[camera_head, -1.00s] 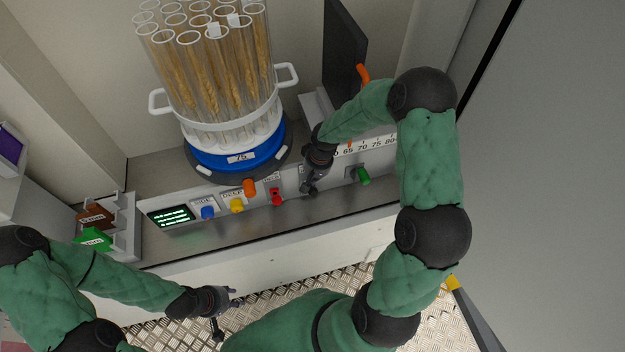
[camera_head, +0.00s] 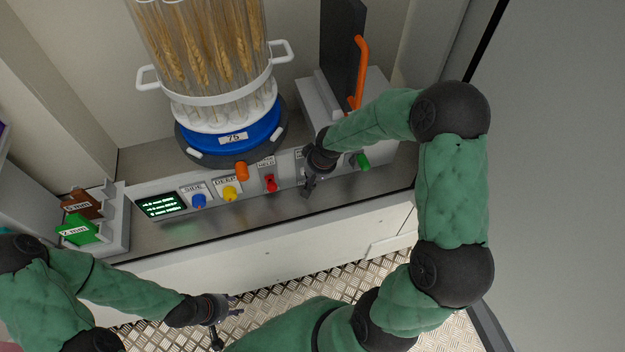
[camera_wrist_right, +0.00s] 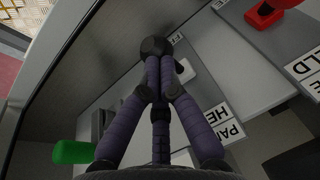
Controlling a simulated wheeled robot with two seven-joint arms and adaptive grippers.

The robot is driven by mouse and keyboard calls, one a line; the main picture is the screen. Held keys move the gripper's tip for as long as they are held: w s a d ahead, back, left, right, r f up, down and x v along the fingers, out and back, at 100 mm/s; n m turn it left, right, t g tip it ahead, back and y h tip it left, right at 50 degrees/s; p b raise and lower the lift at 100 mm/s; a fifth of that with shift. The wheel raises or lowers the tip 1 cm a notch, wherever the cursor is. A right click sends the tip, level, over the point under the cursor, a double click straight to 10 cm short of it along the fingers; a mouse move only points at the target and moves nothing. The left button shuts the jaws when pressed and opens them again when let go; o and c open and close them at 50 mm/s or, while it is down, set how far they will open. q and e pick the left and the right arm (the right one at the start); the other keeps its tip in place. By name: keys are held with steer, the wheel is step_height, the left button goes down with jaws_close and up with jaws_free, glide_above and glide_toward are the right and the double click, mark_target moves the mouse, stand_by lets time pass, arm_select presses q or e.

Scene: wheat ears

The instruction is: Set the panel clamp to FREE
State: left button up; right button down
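The front control panel (camera_head: 283,178) runs under the blue turntable. In the right wrist view, a label partly reading "PAN… HE…" (camera_wrist_right: 226,120) and a mostly covered label starting with "F" (camera_wrist_right: 176,38) lie beside my right gripper (camera_wrist_right: 155,48). Its purple fingers are drawn together at a dark tip. A pale part with a dark end (camera_wrist_right: 183,70) shows just beside the tip, partly hidden, so the clamp's setting cannot be read. In the head view the right gripper (camera_head: 308,189) is at the panel, right of the red lever. My left gripper (camera_head: 228,325) is open and empty at lower left.
A red lever (camera_head: 270,183), yellow knob (camera_head: 230,194), blue knob (camera_head: 199,201) and orange knob (camera_head: 241,171) line the panel. A green handle (camera_head: 363,161) is to the right. Tubes of wheat ears (camera_head: 200,50) stand in a white-handled rack above. The ledge before the panel is clear.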

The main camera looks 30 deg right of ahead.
steer(key=f+b, duration=0.1)
steer(key=s+f+b, duration=0.1)
steer(key=shift+s+a+f+b, duration=0.1)
steer(key=shift+a+f+b, duration=0.05)
steer(key=shift+f+b, duration=0.15)
arm_select(q)
steer(key=shift+s+f+b, duration=0.2)
steer(key=shift+f+b, duration=0.4)
steer(key=shift+f, duration=0.8)
steer(key=shift+s+f+b, duration=0.15)
steer(key=shift+f+b, duration=0.4)
steer(key=shift+f, duration=0.8)
arm_select(e)
steer(key=shift+s+f, duration=0.2)
steer(key=shift+f, duration=0.9)
arm_select(q)
steer(key=shift+s+a, duration=0.1)
